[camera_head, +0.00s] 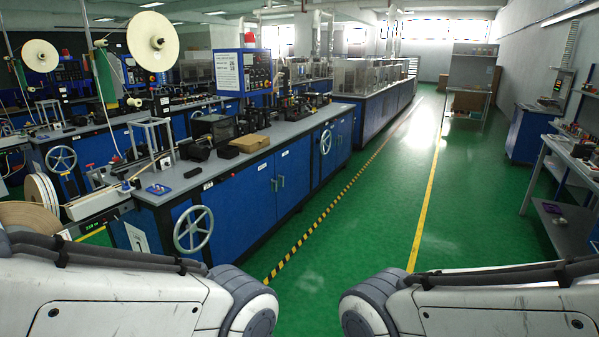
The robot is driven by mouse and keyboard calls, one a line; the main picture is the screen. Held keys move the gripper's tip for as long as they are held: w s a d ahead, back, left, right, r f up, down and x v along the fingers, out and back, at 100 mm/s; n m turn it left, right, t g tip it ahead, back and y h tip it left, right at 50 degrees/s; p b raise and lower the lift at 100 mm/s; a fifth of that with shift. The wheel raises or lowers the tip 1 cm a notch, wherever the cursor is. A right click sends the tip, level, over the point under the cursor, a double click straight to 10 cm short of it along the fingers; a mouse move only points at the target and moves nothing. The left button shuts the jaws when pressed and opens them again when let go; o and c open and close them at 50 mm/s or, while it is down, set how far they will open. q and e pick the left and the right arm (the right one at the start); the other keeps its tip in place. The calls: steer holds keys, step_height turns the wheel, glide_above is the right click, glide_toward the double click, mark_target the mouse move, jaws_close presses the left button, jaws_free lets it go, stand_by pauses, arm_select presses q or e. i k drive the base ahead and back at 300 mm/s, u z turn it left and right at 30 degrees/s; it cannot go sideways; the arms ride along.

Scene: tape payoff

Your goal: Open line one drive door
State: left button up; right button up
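The nearest machine line stands at the left, with a long grey worktop (225,160) and blue cabinet doors below it. A further blue door (343,140) is along the same front. I cannot tell which one is the drive door. Only the upper links of my two arms show at the bottom left and bottom right. Both grippers are out of the picture.
A grey handwheel (193,229) sticks out from the near cabinet front, and another handwheel (326,142) is farther along. Large tape reels (153,41) stand above the line. The green floor (365,225) is clear. A workbench (570,165) stands at the right.

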mark_target(242, 207)
steer(key=u, duration=0.05)
steer(key=i, duration=2.25)
steer(key=u, duration=0.2)
steer(key=i, duration=2.25)
steer(key=u, duration=0.05)
